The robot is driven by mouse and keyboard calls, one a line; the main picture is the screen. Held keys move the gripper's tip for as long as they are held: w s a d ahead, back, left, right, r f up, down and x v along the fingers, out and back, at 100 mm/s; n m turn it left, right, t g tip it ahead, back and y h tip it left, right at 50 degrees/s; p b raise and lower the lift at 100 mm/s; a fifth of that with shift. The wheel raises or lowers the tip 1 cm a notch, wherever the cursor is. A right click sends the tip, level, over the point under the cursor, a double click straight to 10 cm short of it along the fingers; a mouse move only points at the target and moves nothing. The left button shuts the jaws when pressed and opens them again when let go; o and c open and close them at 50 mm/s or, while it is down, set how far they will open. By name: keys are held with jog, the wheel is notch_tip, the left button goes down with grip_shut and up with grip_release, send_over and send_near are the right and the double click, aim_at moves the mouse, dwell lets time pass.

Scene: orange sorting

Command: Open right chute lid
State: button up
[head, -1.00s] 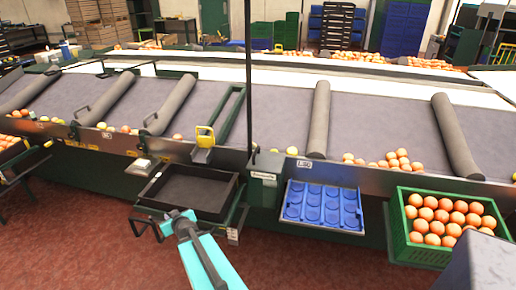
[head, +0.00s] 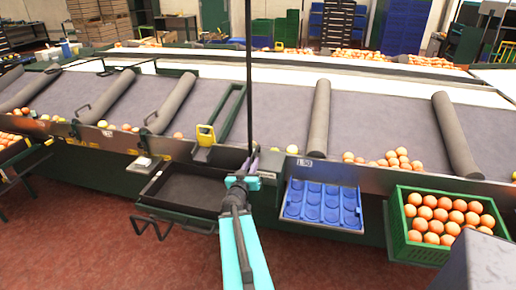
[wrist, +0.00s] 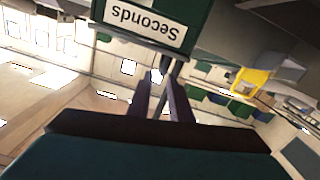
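A green box labelled "Seconds" hangs on the conveyor's front edge (head: 270,166); its label (wrist: 145,22) appears upside down in the wrist view. My gripper (head: 253,158) is raised in front of the box and partly covers it. In the wrist view, my gripper's two dark fingers (wrist: 160,75) are apart with a gap between them, pointing at the box's edge, and I see nothing held. A yellow handle (head: 205,134) stands on the chute just left of the box; it also shows in the wrist view (wrist: 252,82). I cannot tell which part is the right chute lid.
A black tray (head: 160,180) lies left of my gripper, and a blue cupped tray (head: 322,222) to its right. A green crate of oranges (head: 420,255) stands farther right. A thin dark post (head: 249,70) rises behind my gripper. Red floor (head: 80,240) is open in front.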

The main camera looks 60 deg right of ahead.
aim_at(259, 147)
jog(key=shift+w+d, duration=0.1)
jog(key=shift+p+x, duration=1.15)
jog(key=shift+x, duration=5.65)
